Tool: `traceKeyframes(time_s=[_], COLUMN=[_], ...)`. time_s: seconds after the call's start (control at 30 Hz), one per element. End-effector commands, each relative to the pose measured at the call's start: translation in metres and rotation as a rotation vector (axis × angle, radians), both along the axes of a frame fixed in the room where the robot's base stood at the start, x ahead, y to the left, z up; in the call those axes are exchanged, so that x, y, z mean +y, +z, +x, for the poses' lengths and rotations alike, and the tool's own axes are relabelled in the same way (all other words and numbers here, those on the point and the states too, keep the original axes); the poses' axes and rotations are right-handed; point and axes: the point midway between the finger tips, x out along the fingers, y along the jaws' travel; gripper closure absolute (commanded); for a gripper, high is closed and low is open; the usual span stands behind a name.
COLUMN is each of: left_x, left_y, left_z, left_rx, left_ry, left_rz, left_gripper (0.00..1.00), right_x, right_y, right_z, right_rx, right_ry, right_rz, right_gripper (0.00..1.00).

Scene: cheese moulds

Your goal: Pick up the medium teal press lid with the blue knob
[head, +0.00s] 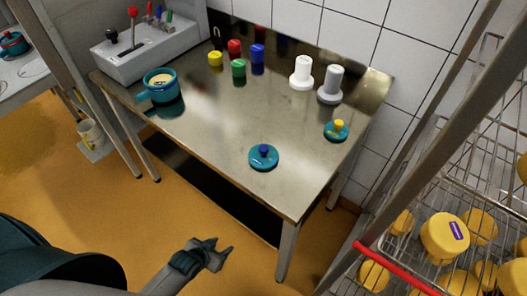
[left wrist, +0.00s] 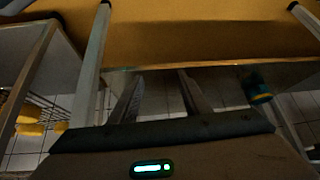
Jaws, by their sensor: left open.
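The teal press lid with the blue knob (head: 263,158) lies on the steel table (head: 205,125) near its front edge, knob up. A smaller teal lid with a yellow knob (head: 336,130) lies farther right, by the table's right end. My left gripper (head: 222,249) is open and empty, low in front of the table and apart from the lid. Its two spread fingers also show in the left wrist view (left wrist: 160,92), with nothing between them. That view is dark, and I cannot pick out the blue-knob lid there. My right gripper is not in view.
A teal pot (head: 161,86) stands at the table's left, beside a grey tool box (head: 148,48). Several small coloured pieces and two white and grey plungers (head: 302,75) stand along the back. A wire rack with yellow cheeses (head: 445,236) is at right. The table's middle is clear.

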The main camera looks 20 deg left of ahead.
Motion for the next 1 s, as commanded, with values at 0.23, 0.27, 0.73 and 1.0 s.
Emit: traceKeyframes(time_s=[0.23,0.27,0.73,1.0], left_x=[-0.007,-0.009,-0.036,-0.039], left_y=[0.144,0.158,0.308,0.351], left_z=[0.035,0.036,0.031,0.052], left_rx=[-0.09,-0.098,-0.197,-0.317], left_ry=[-0.073,-0.083,-0.228,-0.313], left_rz=[-0.027,-0.03,-0.062,-0.119], left_gripper=[0.57,0.57,0.57,0.57], right_x=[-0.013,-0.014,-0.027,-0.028], right_y=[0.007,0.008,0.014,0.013], right_z=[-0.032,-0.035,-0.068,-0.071], right_rx=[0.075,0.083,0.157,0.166], right_ry=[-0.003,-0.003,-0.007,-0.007], right_rz=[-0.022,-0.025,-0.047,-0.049], right_gripper=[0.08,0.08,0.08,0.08])
